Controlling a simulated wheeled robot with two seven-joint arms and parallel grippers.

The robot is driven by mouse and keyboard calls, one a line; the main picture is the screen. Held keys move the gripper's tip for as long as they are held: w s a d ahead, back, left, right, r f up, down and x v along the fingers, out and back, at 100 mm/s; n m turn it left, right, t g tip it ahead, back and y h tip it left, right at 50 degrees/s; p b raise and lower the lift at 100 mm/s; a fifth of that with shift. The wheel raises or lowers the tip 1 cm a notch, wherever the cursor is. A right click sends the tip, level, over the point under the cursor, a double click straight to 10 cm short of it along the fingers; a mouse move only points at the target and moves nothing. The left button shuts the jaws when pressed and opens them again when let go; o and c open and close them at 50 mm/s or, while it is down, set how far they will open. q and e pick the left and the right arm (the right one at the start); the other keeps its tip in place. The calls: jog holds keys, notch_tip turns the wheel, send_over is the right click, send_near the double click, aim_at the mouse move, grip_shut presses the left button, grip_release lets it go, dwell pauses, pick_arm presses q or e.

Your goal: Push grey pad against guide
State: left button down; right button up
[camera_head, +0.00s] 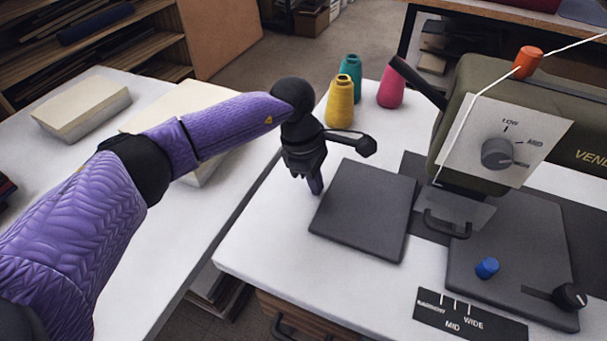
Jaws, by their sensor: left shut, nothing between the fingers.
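The grey pad (365,208) is a flat dark square lying on the white table, left of the sewing machine (540,120). My left gripper (316,188) points down beside the pad's left edge, near its upper left corner. Its fingers are shut and empty. I cannot tell whether the fingertips touch the pad. The guide is not clearly identifiable; a black bar-shaped handle (446,226) stands on the machine's plate to the right of the pad. My right gripper is not in view.
Yellow (340,104), teal (351,72) and pink (391,94) thread cones stand behind the pad. Cream blocks (82,108) lie on the left table. White tabletop (300,255) is clear in front of the pad.

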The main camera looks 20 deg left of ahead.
aim_at(352, 201)
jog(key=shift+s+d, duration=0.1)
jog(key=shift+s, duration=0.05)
pick_arm(q)
jog(key=shift+d, duration=0.2)
jog(key=d, duration=0.6)
jog(key=shift+s, duration=0.1)
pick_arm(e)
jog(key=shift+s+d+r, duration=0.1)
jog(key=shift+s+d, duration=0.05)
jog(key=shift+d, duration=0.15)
